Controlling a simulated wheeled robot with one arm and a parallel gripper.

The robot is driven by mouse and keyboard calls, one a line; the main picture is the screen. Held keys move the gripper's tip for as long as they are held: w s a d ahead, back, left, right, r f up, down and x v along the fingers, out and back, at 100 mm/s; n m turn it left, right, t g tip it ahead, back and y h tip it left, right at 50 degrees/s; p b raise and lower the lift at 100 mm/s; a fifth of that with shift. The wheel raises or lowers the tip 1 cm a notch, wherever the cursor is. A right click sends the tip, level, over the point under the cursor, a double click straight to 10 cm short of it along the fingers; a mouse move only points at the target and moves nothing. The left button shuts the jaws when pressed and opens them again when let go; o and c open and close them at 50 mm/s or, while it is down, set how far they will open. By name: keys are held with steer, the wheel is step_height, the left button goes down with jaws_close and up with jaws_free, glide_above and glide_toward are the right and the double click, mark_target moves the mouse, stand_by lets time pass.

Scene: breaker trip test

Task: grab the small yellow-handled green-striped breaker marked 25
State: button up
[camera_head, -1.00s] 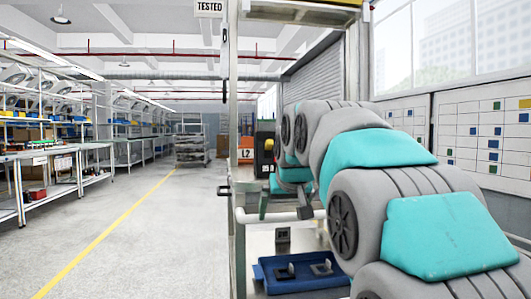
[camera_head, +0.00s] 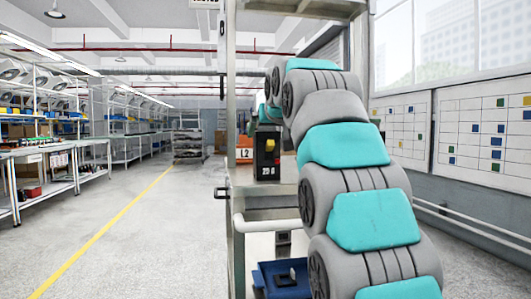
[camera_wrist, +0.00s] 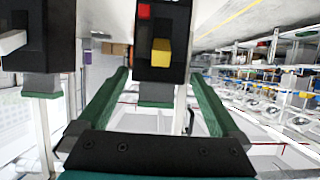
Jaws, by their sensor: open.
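A black breaker (camera_head: 268,165) with a yellow handle and a small red patch stands on the bench in the head view. Its white marking is small and looks like 20 and a further sign; I cannot read it surely. The wrist view, turned upside down, shows a black breaker (camera_wrist: 172,20) with a yellow handle, a red patch and a grey-green end piece. My gripper (camera_wrist: 160,78) is open, its green fingers spread on both sides of that end piece, with gaps.
A second black breaker (camera_wrist: 48,50) with a pale lever stands close beside, at left in the wrist view. An orange L2 sign (camera_head: 244,154) is left of the breaker. A blue tray (camera_head: 262,283) sits lower down, partly hidden by my arm. A metal post (camera_head: 230,90) stands nearby.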

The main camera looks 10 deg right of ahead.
mark_target(265, 141)
steer(key=shift+p+x, duration=0.55)
steer(key=shift+x, duration=3.4)
steer(key=shift+d, duration=0.1)
jaws_close()
